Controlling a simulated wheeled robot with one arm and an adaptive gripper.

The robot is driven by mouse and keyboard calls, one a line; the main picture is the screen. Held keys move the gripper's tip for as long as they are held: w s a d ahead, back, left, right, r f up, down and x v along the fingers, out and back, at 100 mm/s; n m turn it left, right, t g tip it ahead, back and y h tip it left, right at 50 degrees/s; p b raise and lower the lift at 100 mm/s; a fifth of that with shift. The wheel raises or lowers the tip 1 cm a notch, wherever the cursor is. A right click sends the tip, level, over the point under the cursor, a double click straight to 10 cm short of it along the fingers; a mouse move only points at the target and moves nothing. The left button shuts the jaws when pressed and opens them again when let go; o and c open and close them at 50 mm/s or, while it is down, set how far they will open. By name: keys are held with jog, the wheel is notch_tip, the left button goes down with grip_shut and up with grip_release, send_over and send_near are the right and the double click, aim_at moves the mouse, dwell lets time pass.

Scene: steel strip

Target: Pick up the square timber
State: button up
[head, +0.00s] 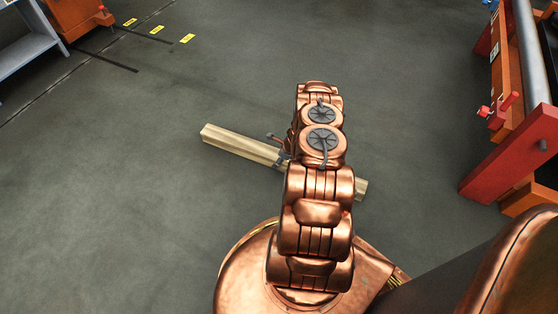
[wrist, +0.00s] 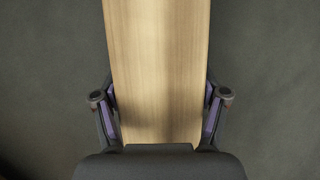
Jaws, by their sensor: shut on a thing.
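The square timber (head: 241,144) is a long pale wooden beam in the head view, slanting from upper left to lower right. My copper arm hides part of its right half, and its right end shows past the arm. In the wrist view the timber (wrist: 156,70) runs from the top edge down to between the fingers. My gripper (wrist: 160,108) is shut on the timber, with one purple-padded finger on each side of it. In the head view my arm mostly hides the gripper. I cannot tell whether the timber touches the floor.
The grey floor (head: 120,210) around the timber is clear. A red and orange frame (head: 500,165) with a steel roller stands at the right. A grey shelf (head: 28,50) and an orange unit (head: 75,18) stand at the upper left, near yellow floor labels (head: 157,30).

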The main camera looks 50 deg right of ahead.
aim_at(286, 165)
jog(key=shift+r, duration=0.1)
jog(key=shift+r+p, duration=0.3)
jog(key=shift+r, duration=0.15)
notch_tip(286, 165, up, 3)
jog(key=shift+w+r+p, duration=0.1)
jog(key=shift+p, duration=0.6)
jog(key=s+p, duration=0.1)
jog(key=s, duration=0.2)
jog(key=s+a, duration=0.1)
jog(key=s, duration=0.2)
jog(key=shift+s+a+p, duration=0.2)
jog(key=shift+s+p, duration=0.05)
jog(key=shift+p, duration=0.1)
jog(key=shift+s+a+r+p, duration=0.15)
jog(key=shift+s+a+p, duration=0.2)
jog(key=shift+s, duration=1.15)
jog(key=shift+s+a+r+p, duration=0.1)
jog(key=shift+s+a+p, duration=0.25)
jog(key=shift+s, duration=1.2)
jog(key=shift+s+a+r+p, duration=0.15)
jog(key=shift+s+a+p, duration=0.2)
jog(key=shift+s, duration=1.15)
jog(key=o, duration=1.2)
jog(key=shift+c, duration=0.2)
jog(key=c, duration=1.2)
